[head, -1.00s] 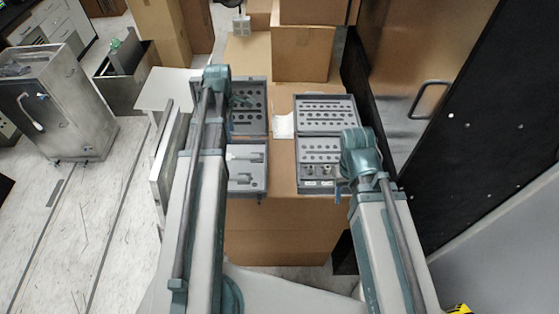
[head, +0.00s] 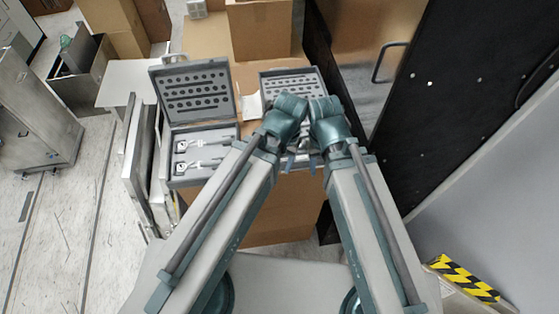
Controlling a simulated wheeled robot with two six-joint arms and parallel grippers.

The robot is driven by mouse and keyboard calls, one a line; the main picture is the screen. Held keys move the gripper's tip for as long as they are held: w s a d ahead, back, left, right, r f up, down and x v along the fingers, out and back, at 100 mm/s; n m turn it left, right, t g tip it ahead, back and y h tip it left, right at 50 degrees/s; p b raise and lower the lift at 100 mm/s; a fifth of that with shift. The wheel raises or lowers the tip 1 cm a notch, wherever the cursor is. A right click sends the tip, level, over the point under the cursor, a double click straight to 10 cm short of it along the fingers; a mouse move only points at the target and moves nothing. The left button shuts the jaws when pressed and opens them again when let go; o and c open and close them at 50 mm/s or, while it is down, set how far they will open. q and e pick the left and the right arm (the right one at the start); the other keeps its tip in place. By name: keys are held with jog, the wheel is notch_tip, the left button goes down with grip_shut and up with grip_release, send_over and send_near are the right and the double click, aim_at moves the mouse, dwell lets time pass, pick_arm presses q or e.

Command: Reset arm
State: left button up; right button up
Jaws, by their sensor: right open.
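My two arms reach forward side by side over the cardboard box top. My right gripper (head: 313,166) is open, mostly hidden below its wrist at the front of the right tool case. My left gripper (head: 290,163) is mostly hidden under its wrist, and its jaws cannot be made out. The two wrists are close together, and I cannot tell whether they touch. An open grey left case (head: 192,90) holds light tools in its base. An open right case (head: 290,83) is largely covered by my wrists.
Cardboard boxes (head: 262,30) stand behind the cases. A metal door with a handle (head: 385,62) and a black panel (head: 465,90) close off the right side. A metal cabinet (head: 35,120) stands at left on open floor. Yellow-black hazard tape (head: 464,278) is at lower right.

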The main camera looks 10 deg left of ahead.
jog(key=shift+f, duration=0.1)
notch_tip(320, 180, down, 16)
jog(key=b, duration=1.5)
jog(key=shift+r+b, duration=0.2)
jog(key=shift+b, duration=0.2)
